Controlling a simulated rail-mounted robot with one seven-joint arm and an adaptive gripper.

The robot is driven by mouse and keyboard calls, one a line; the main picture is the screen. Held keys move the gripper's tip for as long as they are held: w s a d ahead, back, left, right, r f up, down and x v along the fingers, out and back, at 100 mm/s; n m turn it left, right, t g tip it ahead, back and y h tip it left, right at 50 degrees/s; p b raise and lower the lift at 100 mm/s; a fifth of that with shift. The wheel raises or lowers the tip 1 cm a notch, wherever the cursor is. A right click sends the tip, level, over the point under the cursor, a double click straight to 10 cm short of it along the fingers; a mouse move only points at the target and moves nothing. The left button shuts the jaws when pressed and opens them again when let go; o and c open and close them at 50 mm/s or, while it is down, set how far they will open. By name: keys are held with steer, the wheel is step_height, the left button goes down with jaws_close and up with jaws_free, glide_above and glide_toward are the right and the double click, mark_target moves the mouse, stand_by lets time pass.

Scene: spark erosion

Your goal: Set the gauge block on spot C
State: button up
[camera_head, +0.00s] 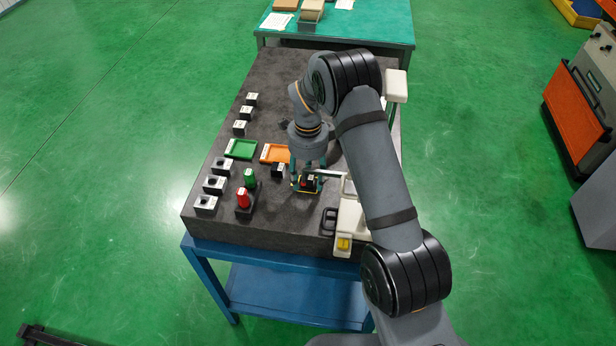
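My gripper (308,178) points down low over the right-front part of the dark stone plate (265,232). A small dark block with a reddish top (308,183) shows at its fingertips. I cannot tell whether the fingers are shut on it or only around it. Another small dark block with a white label (278,170) stands just left of the gripper. I cannot tell which block is the gauge block. The lettering is too small to read, so I cannot pick out spot C. My arm hides part of the plate's right side.
A green tray (241,149) and an orange tray (274,153) lie left of the gripper. Red (243,198) and green (250,178) upright pieces stand front left. Several labelled blocks (214,185) line the left side. White equipment (348,220) stands close on the right.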

mark_target(308, 177)
steer(key=shift+o, duration=0.3)
steer(key=shift+r+p, duration=0.25)
steer(key=shift+p, duration=0.1)
step_height(308, 177, up, 12)
steer(key=b, duration=0.2)
